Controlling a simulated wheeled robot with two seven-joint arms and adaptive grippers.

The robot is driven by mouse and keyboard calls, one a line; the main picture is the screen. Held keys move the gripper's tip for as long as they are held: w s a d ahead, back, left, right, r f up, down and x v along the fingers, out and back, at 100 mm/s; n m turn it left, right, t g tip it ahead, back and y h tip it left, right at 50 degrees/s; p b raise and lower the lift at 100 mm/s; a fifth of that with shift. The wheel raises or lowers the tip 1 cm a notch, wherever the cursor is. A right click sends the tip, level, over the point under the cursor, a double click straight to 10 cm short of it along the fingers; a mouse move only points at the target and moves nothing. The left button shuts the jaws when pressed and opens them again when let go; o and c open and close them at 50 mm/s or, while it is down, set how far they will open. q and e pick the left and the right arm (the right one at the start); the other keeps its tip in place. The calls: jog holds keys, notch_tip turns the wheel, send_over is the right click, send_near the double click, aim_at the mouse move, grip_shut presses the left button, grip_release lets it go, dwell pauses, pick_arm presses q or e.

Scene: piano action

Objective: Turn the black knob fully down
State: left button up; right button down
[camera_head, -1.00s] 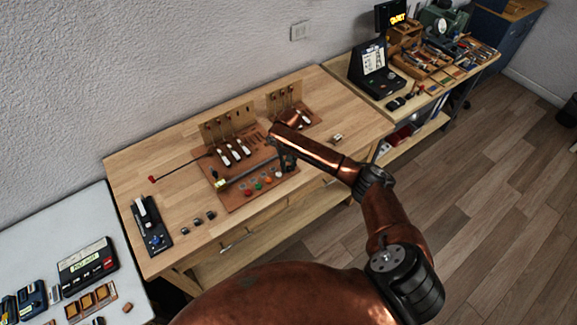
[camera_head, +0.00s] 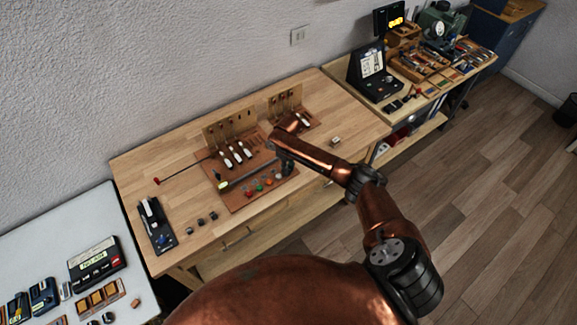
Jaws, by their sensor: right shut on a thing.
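A brown board (camera_head: 236,203) lies on the wooden bench and carries a piano action model with white-tipped pieces (camera_head: 238,153) and a long dark bar. Coloured buttons (camera_head: 258,189) line its front edge. My right gripper (camera_head: 284,168) reaches down at the right end of the board, by the end of the bar. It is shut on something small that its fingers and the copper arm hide. I cannot make out a black knob there. My left gripper is not in view.
A black device (camera_head: 156,226) lies at the bench's left end. A thin rod with a red tip (camera_head: 157,181) reaches left from the action.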

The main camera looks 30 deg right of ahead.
jog(key=n+p, duration=0.1)
jog(key=n, duration=0.1)
jog(key=shift+r+n, duration=0.1)
jog(key=shift+n, duration=0.3)
jog(key=n, duration=0.2)
jog(key=shift+n, duration=0.4)
jog(key=n, duration=0.5)
jog(key=shift+p, duration=0.4)
jog(key=n+b, duration=0.1)
jog(key=n, duration=0.5)
jog(key=shift+w+n, duration=0.1)
jog(key=shift+n, duration=0.3)
jog(key=n+b, duration=0.1)
jog(key=n, duration=0.4)
jog(key=shift+n, duration=0.4)
jog(key=c, duration=2)
grip_release()
jog(key=shift+c, duration=0.2)
